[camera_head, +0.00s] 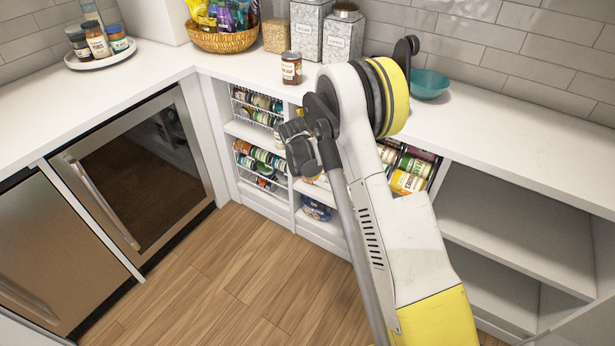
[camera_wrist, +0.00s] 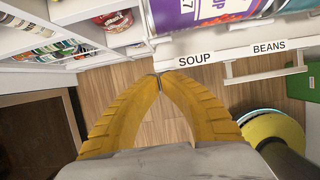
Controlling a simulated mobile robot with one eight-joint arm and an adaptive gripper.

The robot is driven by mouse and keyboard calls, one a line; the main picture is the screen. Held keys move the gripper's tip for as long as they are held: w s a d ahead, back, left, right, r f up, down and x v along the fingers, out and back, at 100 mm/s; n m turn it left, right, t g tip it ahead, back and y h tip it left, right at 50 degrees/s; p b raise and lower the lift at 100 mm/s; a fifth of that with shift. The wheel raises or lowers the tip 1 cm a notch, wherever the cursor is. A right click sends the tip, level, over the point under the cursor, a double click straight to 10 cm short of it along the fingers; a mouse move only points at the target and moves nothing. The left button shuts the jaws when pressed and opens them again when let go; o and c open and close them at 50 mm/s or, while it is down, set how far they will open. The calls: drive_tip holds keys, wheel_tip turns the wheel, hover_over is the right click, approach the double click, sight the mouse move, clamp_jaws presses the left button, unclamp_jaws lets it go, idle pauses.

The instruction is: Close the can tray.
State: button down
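The can tray shows in the head view as a rack of colourful cans (camera_head: 408,182) under the counter, partly hidden behind my arm. In the wrist view its white front edge (camera_wrist: 215,52) bears SOUP and BEANS labels, with a white handle (camera_wrist: 265,78) at the right. Large cans (camera_wrist: 205,12) lie behind that edge. The front edge appears over the floor, out past the shelves at left. My gripper (camera_wrist: 159,78) has two yellow fingers with tips together, nothing visible between them, just below the SOUP label. Whether the tips touch the tray is unclear. The fingers cannot be made out in the head view.
White shelves with spice jars (camera_head: 260,160) stand left of my arm. Empty shelves (camera_head: 515,225) are at right. A jar (camera_head: 291,68), a basket (camera_head: 222,40) and a teal bowl (camera_head: 430,84) stand on the counter. The wood floor (camera_head: 220,275) is clear at left.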

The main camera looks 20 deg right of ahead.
drive_tip(key=shift+w+d+r+b, duration=0.1)
drive_tip(key=shift+w+d+b, duration=0.2)
drive_tip(key=shift+w+d, duration=0.6)
drive_tip(key=shift+s+d, duration=0.1)
